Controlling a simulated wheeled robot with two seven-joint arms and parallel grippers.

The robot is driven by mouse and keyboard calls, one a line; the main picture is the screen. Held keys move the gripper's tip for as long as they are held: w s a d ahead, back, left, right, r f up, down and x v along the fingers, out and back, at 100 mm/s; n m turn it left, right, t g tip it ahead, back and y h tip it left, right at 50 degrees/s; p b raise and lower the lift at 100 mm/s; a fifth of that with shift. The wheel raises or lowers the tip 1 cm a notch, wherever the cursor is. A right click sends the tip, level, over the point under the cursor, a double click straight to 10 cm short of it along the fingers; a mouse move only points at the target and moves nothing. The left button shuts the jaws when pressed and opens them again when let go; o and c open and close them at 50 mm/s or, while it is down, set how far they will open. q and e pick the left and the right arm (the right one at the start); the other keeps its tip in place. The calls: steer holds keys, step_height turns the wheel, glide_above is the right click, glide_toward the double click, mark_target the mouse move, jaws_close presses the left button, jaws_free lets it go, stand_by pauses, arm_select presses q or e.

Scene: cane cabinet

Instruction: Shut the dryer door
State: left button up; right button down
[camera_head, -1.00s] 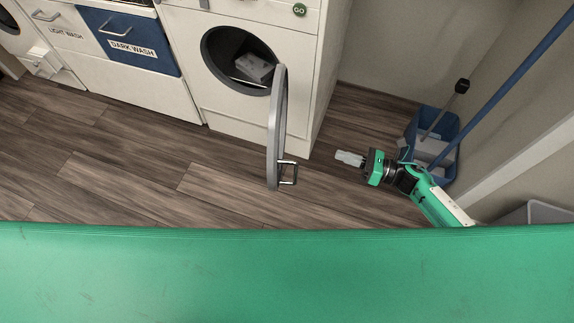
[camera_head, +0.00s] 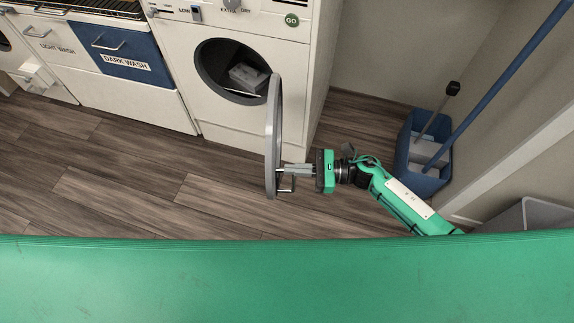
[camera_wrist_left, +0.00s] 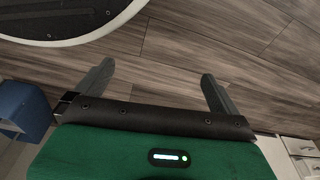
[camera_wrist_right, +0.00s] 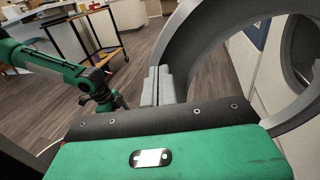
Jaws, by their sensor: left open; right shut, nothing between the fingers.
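The dryer (camera_head: 300,50) is white with a round dark opening (camera_head: 215,65). A light block lies inside it. Its grey ring-shaped door (camera_head: 272,130) stands wide open, jutting out edge-on, with a handle (camera_head: 287,184) near its outer end. My right gripper (camera_head: 281,170) is shut and empty. Its fingertips are at the right side of the door near the handle; I cannot tell whether they touch. In the right wrist view, the shut fingers (camera_wrist_right: 158,85) overlap the door ring (camera_wrist_right: 190,45). My left gripper (camera_wrist_left: 155,82) is open and empty in the left wrist view, above the floor.
A blue mop bucket (camera_head: 425,160) with handles stands by the right wall. A grey bin (camera_head: 525,225) is at the lower right. The wooden floor left of the door is clear.

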arm_select(q)
steer(key=shift+s+a+f, duration=0.1)
steer(key=shift+s+f, duration=0.1)
steer(key=shift+f, duration=0.25)
steer(key=shift+s+a+f, duration=0.1)
steer(key=shift+s+f, duration=0.1)
steer(key=shift+f, duration=0.2)
arm_select(e)
steer(key=shift+a, duration=1.05)
